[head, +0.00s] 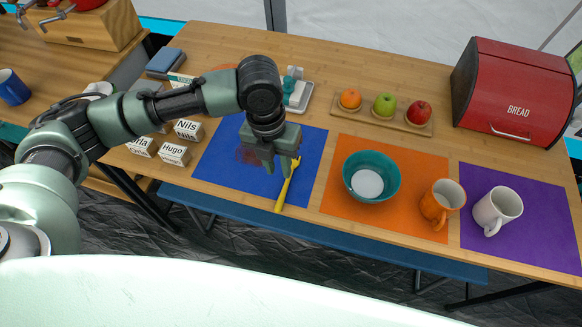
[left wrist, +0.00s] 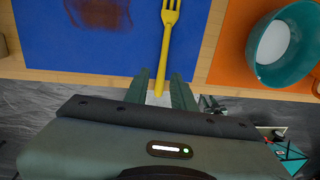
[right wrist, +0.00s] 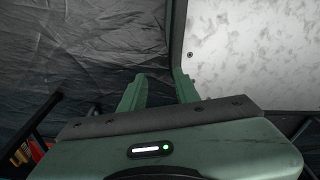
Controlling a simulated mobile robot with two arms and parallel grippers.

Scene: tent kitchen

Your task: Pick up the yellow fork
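The yellow fork (head: 284,190) lies along the right side of the blue placemat (head: 225,165), its tines pointing away from me and its handle end near the table's front edge. My left gripper (head: 281,166) is above the placemat at the fork. In the left wrist view the fork (left wrist: 166,45) runs down between the two fingertips of my open left gripper (left wrist: 160,76). I cannot tell whether the fingers are around the handle or still above it. My right gripper (right wrist: 159,75) is open and empty, away from the table; it is not in the head view.
A teal bowl (head: 371,178) and an orange mug (head: 441,203) stand on the orange placemat (head: 335,200). A white mug (head: 497,210) stands on the purple placemat (head: 545,220). Name blocks (head: 174,153) stand left; a red bread box (head: 515,92) is back right. A blue bench (head: 330,240) runs along the front.

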